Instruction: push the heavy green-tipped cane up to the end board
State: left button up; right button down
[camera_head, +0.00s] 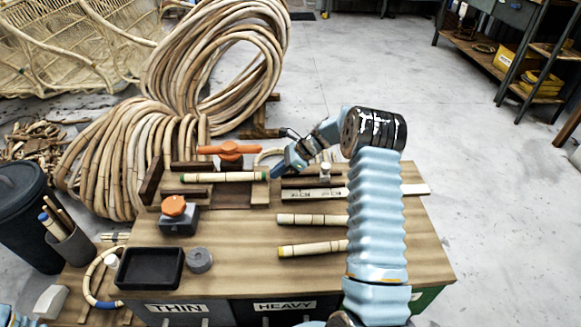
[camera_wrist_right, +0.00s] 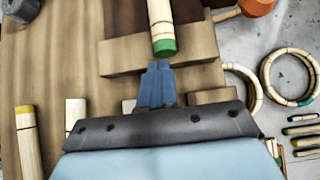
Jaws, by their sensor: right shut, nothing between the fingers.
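The green-tipped cane (camera_head: 225,177) lies on the wooden jig on the table, its green end to the right. In the right wrist view its green tip (camera_wrist_right: 164,47) points at my fingers. The dark end board (camera_head: 151,181) stands at the jig's left, with a gap between it and the cane's left end. My right gripper (camera_head: 273,173) is shut and empty at the green end; its fingertips (camera_wrist_right: 158,66) are in line with the tip, very close. I cannot tell whether they touch. My left gripper is not in view.
An orange-handled clamp (camera_head: 228,151) stands just behind the cane. An orange-knobbed block (camera_head: 178,218), black tray (camera_head: 150,268) and grey disc (camera_head: 199,260) are in front. A yellow-tipped cane (camera_head: 315,248) and a plain cane (camera_head: 312,220) lie to the right. Bare wood lies between.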

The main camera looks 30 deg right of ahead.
aim_at(243, 176)
jog(key=shift+w+a, duration=0.25)
jog(key=shift+a, duration=0.2)
jog(key=w+a, duration=0.1)
jog(key=a, duration=0.1)
jog(key=w+a, duration=0.2)
jog(key=w+a+p, duration=0.1)
jog(key=a, duration=0.2)
jog(key=shift+w+a, duration=0.1)
jog(key=shift+w, duration=0.1)
jog(key=shift+a, duration=0.1)
